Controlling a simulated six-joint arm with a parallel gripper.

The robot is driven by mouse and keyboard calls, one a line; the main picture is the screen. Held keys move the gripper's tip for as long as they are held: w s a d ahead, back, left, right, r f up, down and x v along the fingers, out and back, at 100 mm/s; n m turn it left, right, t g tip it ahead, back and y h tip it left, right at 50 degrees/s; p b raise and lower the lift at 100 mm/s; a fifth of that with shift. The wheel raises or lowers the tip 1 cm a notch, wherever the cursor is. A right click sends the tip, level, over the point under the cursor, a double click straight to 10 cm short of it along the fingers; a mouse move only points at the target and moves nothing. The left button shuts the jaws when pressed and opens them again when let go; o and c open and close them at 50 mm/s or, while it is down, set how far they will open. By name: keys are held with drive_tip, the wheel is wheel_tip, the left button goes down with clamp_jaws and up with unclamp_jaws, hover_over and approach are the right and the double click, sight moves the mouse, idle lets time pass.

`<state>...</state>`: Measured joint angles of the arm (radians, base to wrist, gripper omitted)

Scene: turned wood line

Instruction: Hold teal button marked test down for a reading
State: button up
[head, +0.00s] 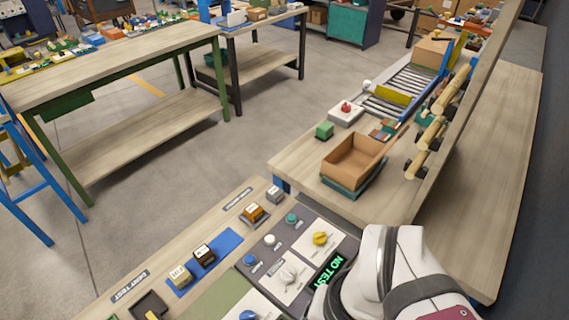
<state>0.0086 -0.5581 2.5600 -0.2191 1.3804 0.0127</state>
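A teal button (292,218) stands at the far end of a dark grey panel (262,225) at the lower middle of the head view. A white button (270,240) and a blue button (250,260) are in the same row, nearer. The lettering by the buttons is too small to read. A dark display (328,273) on the panel shows green text that reads "NO TEST", partly covered by my white arm. My arm rises from the bottom right, right of the teal button. My gripper is not visible.
A yellow knob (320,238) and a white knob (288,277) stand right of the buttons. Small labelled blocks sit left, including on a blue mat (228,240).

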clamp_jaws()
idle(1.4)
